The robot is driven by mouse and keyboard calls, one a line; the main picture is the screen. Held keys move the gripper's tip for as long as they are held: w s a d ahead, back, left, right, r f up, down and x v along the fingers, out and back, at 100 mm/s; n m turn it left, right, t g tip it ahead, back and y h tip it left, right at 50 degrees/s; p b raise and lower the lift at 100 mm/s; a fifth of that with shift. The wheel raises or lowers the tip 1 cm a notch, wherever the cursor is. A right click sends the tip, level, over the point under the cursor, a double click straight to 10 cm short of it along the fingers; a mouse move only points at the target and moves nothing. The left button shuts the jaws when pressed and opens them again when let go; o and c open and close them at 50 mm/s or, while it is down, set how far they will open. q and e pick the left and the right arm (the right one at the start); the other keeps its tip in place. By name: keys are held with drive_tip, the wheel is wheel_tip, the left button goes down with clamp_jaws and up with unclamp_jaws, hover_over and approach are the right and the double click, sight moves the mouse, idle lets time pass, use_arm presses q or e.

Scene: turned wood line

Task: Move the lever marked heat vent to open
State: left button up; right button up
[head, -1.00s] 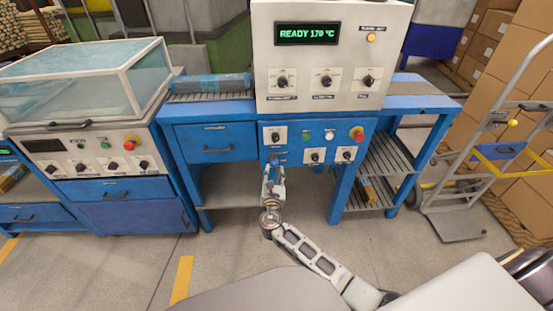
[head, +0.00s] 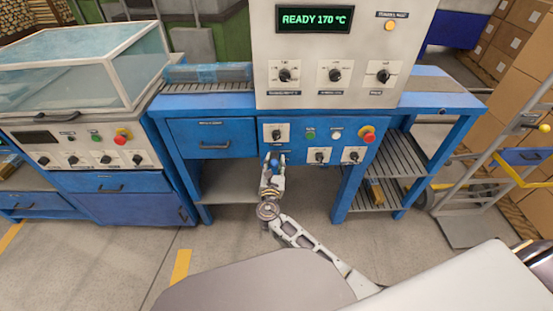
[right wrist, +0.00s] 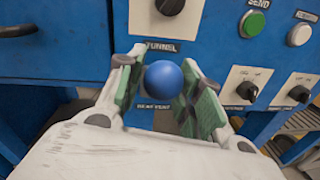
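The heat vent lever shows in the right wrist view as a round blue knob (right wrist: 165,80) on the blue panel. A "HEAT VENT" label (right wrist: 154,105) sits just below it. My right gripper (right wrist: 163,72) is open, with one green-padded finger on each side of the knob. The knob lies between the fingers; whether either pad touches it is hard to tell. In the head view my right gripper (head: 272,160) is at the lower left of the control panel and hides most of the lever. The left gripper is not in view.
Above the knob is a dark rotary switch (right wrist: 170,5) over a "TUNNEL" label. Right of it are a green button (right wrist: 252,23), a white button (right wrist: 299,35) and more rotary switches. A red stop button (head: 367,134) is further right. A drawer (head: 212,138) lies left.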

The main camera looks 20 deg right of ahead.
drive_tip(key=shift+w, duration=0.1)
idle(0.3)
clamp_jaws()
drive_tip(key=shift+f, duration=0.1)
